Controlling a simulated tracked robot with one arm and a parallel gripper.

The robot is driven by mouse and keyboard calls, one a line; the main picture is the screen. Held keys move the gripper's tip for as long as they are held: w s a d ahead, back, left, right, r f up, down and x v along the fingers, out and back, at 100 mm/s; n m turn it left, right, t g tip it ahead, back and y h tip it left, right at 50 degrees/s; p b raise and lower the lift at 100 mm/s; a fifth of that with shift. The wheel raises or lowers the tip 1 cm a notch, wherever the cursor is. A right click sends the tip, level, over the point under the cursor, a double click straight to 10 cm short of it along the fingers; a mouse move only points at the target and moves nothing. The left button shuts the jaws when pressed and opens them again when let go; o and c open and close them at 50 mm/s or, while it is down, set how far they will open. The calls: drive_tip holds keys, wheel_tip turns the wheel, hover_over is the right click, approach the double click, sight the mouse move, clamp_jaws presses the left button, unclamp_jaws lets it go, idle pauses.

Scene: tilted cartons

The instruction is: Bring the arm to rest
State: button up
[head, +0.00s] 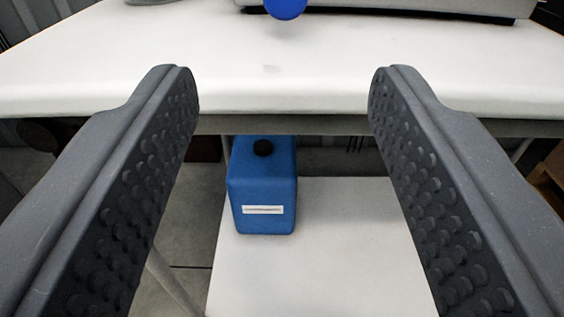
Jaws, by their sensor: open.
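My gripper (284,90) is open and nothing is between its fingers. Its two dark grey fingers with studded pads reach in from the lower left and lower right. Their tips show in front of the near edge of a white table (270,70).
A blue canister (262,190) with a black cap and white label stands upright on a white lower shelf (340,260). At the top edge are a partly cut-off blue round thing (286,7) and a grey object (400,8). The middle of the tabletop is clear.

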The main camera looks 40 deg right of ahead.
idle(0.4)
drive_tip(key=w+a+r+t+y, duration=0.1)
drive_tip(key=w+a+r+y, duration=0.55)
drive_tip(key=w+r, duration=0.4)
wheel_tip(320, 180, up, 18)
drive_tip(key=a+n+t+y, duration=0.1)
drive_tip(key=a+n+y, duration=0.15)
drive_tip(key=y, duration=0.35)
drive_tip(key=s+d+r+n+y, duration=0.15)
drive_tip(key=s+r, duration=0.25)
drive_tip(key=r, duration=0.4)
drive_tip(key=s+d+r+n, duration=0.3)
drive_tip(key=s+r, duration=0.1)
drive_tip(key=r, duration=0.3)
drive_tip(key=s+d+r+h, duration=0.1)
drive_tip(key=s+d+r, duration=0.4)
drive_tip(key=s, duration=0.2)
drive_tip(key=s+d+r+n+h, duration=0.1)
drive_tip(key=s+d+r, duration=0.4)
drive_tip(key=s, duration=0.1)
drive_tip(key=shift+s+d, duration=0.3)
drive_tip(key=shift+s, duration=0.05)
